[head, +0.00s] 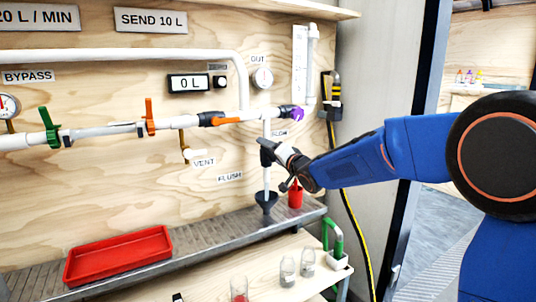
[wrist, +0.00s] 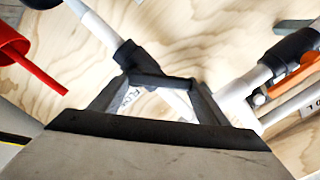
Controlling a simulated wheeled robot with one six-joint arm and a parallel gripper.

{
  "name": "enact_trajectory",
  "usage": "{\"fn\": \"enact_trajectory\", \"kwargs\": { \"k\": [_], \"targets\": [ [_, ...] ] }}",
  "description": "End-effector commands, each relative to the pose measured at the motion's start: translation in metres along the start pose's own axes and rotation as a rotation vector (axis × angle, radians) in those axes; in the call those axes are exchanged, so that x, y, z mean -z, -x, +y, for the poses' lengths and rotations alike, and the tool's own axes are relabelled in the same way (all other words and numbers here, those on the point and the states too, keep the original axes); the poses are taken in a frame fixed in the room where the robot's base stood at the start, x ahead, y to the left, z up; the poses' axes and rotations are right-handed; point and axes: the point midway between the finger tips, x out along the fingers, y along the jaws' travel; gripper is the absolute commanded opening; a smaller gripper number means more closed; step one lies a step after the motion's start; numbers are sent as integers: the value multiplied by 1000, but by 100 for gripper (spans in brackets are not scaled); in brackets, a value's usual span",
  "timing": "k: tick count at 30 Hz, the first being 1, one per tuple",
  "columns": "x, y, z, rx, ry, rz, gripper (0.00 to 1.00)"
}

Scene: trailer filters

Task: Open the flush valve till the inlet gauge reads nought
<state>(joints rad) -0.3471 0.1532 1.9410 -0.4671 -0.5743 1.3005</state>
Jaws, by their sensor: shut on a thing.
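The flush valve (head: 265,145) is a dark body on the white vertical pipe (head: 267,178), right of the FLUSH label (head: 230,177). The pipe runs down to a dark funnel (head: 266,201). My gripper (head: 276,154) is at the valve from the right. In the wrist view, my gripper (wrist: 162,86) is shut on a dark bar at the valve, which looks like its handle (wrist: 160,81). The handle's angle is hard to tell. A gauge (head: 8,105) at the left edge is partly cut off and its reading is unclear. The gauge marked OUT (head: 262,77) is too small to read.
The green handle (head: 49,127) and orange handle (head: 150,116) stand upright; another orange handle (head: 225,121) lies along the pipe. Glass jars (head: 287,271) stand below. The display (head: 188,83) reads 0 L.

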Motion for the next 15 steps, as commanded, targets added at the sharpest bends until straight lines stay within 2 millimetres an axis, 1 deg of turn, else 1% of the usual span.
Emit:
{"fn": "enact_trajectory", "kwargs": {
  "k": [6, 15],
  "targets": [
    [7, 0, 4, -2, -192, 0, 28],
    [12, 0, 8, -3, -390, -1, 28]
  ]
}}
